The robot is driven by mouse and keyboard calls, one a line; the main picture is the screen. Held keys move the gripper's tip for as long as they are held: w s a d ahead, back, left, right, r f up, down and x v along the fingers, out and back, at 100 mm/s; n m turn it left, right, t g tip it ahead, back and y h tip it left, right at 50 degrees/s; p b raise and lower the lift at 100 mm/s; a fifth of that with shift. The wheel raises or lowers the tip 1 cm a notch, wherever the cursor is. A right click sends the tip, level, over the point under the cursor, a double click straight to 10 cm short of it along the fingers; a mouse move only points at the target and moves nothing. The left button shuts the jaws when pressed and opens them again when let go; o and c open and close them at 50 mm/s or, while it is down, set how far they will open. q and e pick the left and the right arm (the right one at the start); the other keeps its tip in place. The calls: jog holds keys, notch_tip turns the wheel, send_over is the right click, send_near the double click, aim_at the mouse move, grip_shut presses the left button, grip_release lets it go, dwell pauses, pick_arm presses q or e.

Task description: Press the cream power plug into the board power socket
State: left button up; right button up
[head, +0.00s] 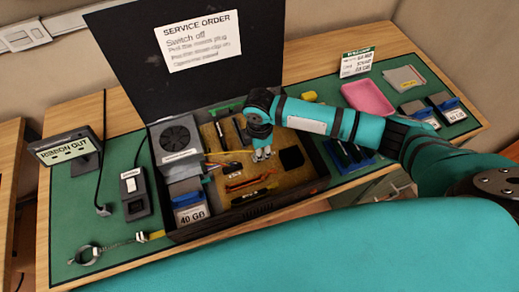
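An open black computer case (255,212) lies on the table, with a tan circuit board (285,175) inside. A silver power supply with a fan (176,138) sits in its left part, and yellow and orange wires (222,158) run from there over the board. My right gripper (262,154) points down, low over the middle of the board. Its fingers are small and partly hidden by the wrist, so I cannot tell whether they hold anything. I cannot make out the cream plug or the power socket clearly. My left gripper is out of view.
The raised lid (195,90) carries a service order sheet (198,42). A 40 GB drive (188,210) sits at the case's front left. A pink tray (367,98) lies right.

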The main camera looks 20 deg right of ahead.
jog(key=shift+f, duration=0.3)
jog(key=shift+s, duration=0.1)
dwell(0.5)
jog(key=shift+f, duration=0.15)
jog(key=o, duration=0.8)
jog(key=shift+o, duration=0.3)
jog(key=shift+o, duration=1.2)
